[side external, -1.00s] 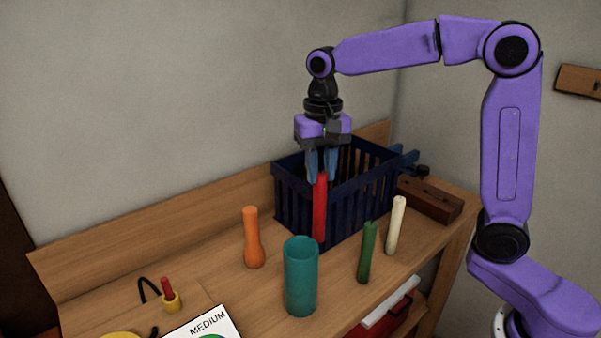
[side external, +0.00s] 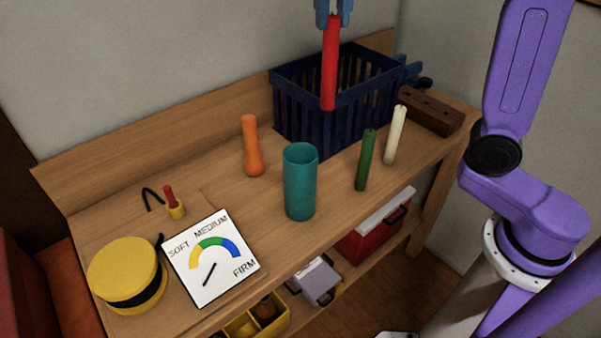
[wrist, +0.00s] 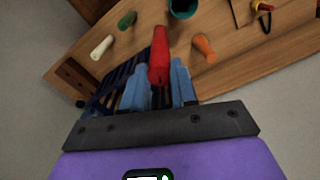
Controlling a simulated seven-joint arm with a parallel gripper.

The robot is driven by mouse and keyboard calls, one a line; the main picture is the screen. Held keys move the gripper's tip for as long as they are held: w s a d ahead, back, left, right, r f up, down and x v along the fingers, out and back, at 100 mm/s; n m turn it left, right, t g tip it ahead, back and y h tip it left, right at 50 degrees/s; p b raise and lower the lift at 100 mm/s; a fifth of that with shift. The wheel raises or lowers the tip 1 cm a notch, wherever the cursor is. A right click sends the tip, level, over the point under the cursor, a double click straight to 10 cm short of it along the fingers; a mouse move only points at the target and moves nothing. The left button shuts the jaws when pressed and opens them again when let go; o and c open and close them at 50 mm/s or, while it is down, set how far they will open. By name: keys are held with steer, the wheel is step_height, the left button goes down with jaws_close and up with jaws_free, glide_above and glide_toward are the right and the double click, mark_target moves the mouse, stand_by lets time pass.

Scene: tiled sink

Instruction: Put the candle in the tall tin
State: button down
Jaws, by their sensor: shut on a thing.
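A red candle (side external: 330,65) hangs upright from my gripper (side external: 333,18), which is shut on its upper end. Its lower end is in front of the dark blue basket, above the table. In the wrist view the red candle (wrist: 160,55) sticks out from between the blue fingers of my gripper (wrist: 160,80). The tall tin (side external: 300,185), a teal cylinder with an open top, stands upright on the table, below and left of the candle. The tin also shows at the top of the wrist view (wrist: 183,10).
The slatted basket (side external: 340,110) stands behind. A green candle (side external: 365,160) and a cream candle (side external: 395,135) stand right of the tin; an orange bottle-shaped object (side external: 252,148) stands left. A dial board (side external: 210,258) and a yellow round box (side external: 127,272) lie at the left front.

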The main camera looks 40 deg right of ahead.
glide_above(300, 184)
steer(key=w+d, duration=0.2)
steer(key=w, duration=0.1)
steer(key=f, duration=2.3)
steer(key=shift+s+d, duration=0.15)
steer(key=shift+s, duration=0.05)
steer(key=shift+f, duration=0.15)
steer(key=c, duration=1.2)
jaws_free()
steer(key=shift+o, duration=0.2)
